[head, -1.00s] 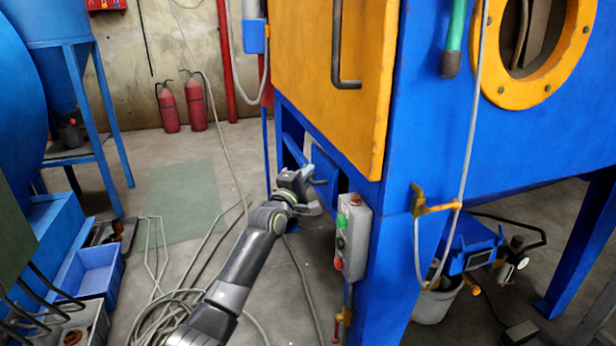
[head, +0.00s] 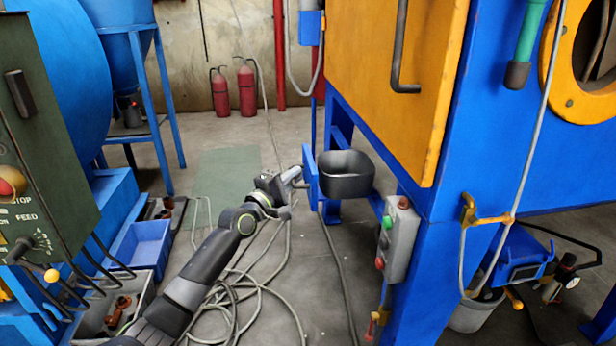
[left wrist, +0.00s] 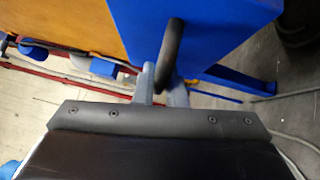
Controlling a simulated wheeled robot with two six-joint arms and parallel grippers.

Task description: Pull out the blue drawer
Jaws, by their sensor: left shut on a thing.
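The blue drawer (head: 311,176) stands pulled out from the blue machine, its dark grey bin (head: 347,176) now in the open. My left gripper (head: 292,178) is at the drawer's front, on its left side, shut on the handle. In the left wrist view the dark handle (left wrist: 169,52) runs between the fingers, and the blue drawer front (left wrist: 195,30) fills the upper middle. My right gripper is in neither view.
A grey control box (head: 398,240) with buttons hangs on the machine leg to the right of the drawer. An orange door (head: 390,90) is above. Cables (head: 255,290) lie on the floor below my left arm. A green control cabinet (head: 45,150) stands at the left.

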